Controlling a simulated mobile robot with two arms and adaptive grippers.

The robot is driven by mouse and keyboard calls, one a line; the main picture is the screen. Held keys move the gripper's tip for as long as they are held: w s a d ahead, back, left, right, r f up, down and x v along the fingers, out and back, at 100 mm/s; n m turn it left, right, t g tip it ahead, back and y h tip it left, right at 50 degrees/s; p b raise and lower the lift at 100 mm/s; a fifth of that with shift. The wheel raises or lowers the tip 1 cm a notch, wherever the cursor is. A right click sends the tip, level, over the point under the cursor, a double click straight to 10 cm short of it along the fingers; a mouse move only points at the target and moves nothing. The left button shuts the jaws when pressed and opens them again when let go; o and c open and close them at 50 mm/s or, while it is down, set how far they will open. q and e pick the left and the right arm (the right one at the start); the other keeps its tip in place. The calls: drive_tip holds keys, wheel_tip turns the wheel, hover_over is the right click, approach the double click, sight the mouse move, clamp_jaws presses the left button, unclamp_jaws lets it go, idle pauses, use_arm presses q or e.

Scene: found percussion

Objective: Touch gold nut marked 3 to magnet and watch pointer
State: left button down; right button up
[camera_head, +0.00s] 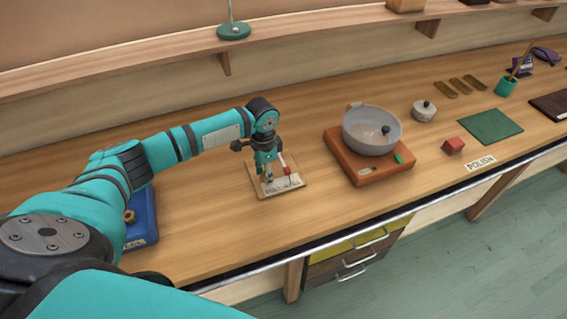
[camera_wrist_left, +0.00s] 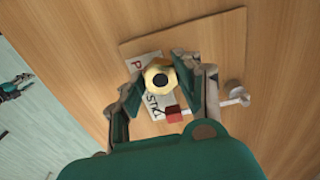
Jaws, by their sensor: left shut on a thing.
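My left gripper (camera_head: 267,174) is shut on a gold nut (camera_wrist_left: 160,77), which shows between its fingers in the left wrist view. The nut is over a small wooden board (camera_wrist_left: 232,42) with a white lettered label (camera_wrist_left: 157,104); whether it touches anything there I cannot tell. No number is readable on the nut. A pale rod with a red block (camera_wrist_left: 173,114), perhaps the pointer, lies beside the gripper; the red end also shows in the head view (camera_head: 287,170). I cannot make out the magnet. My right gripper is not in view.
A blue tray (camera_head: 145,228) with a gold piece (camera_head: 129,216) is at the left, partly behind my arm. A grey bowl (camera_head: 371,133) stands on an orange base (camera_head: 372,176). A red block (camera_head: 453,145) and green mat (camera_head: 490,126) are farther right. A shelf runs behind.

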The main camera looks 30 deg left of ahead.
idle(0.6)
use_arm(q)
drive_tip(key=shift+s+a+r+p, duration=0.15)
drive_tip(key=shift+s+a+p, duration=0.75)
drive_tip(key=shift+p, duration=0.2)
drive_tip(key=shift+s+a+p, duration=0.75)
drive_tip(key=shift+s+p, duration=0.05)
drive_tip(key=shift+s, duration=0.2)
wheel_tip(320, 180, up, 3)
drive_tip(key=p, duration=0.3)
drive_tip(key=shift+r, duration=0.15)
wheel_tip(320, 180, up, 4)
drive_tip(key=shift+r+p, duration=0.25)
drive_tip(key=shift+p, duration=0.3)
